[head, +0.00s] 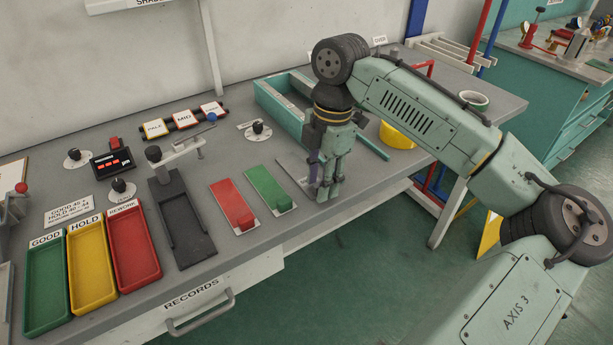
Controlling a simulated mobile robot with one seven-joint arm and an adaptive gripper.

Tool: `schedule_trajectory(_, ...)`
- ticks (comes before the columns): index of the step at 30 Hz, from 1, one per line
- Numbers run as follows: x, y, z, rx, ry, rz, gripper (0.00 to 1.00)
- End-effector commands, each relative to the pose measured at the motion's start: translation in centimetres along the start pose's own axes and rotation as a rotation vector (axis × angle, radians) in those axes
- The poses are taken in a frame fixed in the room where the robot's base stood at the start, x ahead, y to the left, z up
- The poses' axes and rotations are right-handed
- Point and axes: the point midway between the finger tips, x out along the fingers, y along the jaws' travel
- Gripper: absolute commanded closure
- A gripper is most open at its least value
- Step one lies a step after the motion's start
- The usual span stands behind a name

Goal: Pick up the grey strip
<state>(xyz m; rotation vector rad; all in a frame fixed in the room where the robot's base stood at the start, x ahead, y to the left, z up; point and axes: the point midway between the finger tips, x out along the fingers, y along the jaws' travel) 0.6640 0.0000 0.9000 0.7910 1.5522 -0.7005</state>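The grey strip (292,167) lies flat on the grey bench, to the right of the green strip. Its near right end is hidden behind my gripper (327,194). My gripper points down, with its pale green fingers low over that hidden end. The fingers look close together, but I cannot see whether they touch the strip or have anything between them. The green strip (265,185) and the red strip (229,200) lie to the left, each with a small block at its near end.
Green, yellow (90,262) and red trays stand at the bench's left front. A black fixture (182,225) stands right of them. A teal open box (276,108) is behind my gripper, and a yellow container (396,136) is to its right. The bench front edge is close.

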Motion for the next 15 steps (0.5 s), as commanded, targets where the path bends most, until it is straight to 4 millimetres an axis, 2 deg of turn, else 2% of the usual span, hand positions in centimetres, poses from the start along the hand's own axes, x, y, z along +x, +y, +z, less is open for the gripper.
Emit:
schedule_trajectory(1,-0.01,0.01,0.00,0.000,0.000,0.000,0.70)
schedule_trajectory(15,-0.04,0.01,0.01,0.001,0.000,0.000,1.00)
